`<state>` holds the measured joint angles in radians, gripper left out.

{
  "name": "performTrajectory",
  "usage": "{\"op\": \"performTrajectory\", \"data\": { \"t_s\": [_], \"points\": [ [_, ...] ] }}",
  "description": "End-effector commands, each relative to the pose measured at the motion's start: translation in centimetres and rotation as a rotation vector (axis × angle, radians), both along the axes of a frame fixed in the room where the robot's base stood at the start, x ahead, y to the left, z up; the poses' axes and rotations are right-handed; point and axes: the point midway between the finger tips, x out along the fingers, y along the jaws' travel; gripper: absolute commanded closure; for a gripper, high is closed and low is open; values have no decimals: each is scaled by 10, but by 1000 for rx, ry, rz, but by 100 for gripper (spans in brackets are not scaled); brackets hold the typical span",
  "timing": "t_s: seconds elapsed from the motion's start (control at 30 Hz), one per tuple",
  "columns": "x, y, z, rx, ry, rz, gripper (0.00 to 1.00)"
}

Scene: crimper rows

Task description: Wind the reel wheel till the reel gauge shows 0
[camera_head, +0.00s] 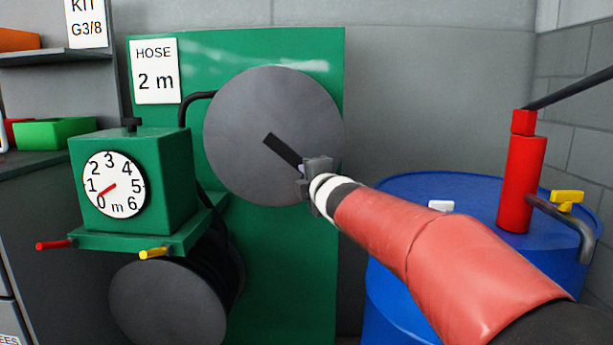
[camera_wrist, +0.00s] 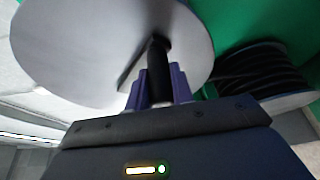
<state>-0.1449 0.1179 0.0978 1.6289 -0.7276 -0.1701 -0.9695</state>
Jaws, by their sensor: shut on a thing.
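The reel wheel (camera_head: 240,110) is a large grey disc on a green panel, with a dark crank bar across it. My gripper (camera_head: 312,177) is at the lower right of the wheel, at the outer end of the crank. In the wrist view the wheel (camera_wrist: 70,45) fills the top left, and my purple fingers (camera_wrist: 158,88) are shut on its black crank handle (camera_wrist: 157,65). The reel gauge (camera_head: 125,203) is a white dial marked 0 to 6 m on a green box. Its red needle points lower left, between 0 and 1.
Below the gauge is the hose reel (camera_head: 165,305) with black hose, also at right in the wrist view (camera_wrist: 262,80). A red and a yellow lever stick out under the gauge box. A blue drum (camera_head: 400,300) with a red pump (camera_head: 520,180) stands right, behind my arm.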

Motion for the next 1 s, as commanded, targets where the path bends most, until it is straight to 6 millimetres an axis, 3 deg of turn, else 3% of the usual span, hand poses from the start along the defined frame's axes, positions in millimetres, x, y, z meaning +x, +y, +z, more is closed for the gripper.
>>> {"op": "performTrajectory", "data": {
  "t_s": [0.4, 0.43, 0.6, 0.87, 1.0],
  "points": [
    [-1, 0, 7, 9, -10, 0, 100],
    [-1, 0, 7, 10, -9, 1, 75],
    [-1, 0, 6, 7, -8, 1, 55],
    [-1, 0, 4, 5, -5, 1, 55],
    [-13, -5, 5, 4, -6, 0, 55]
  ]
}}
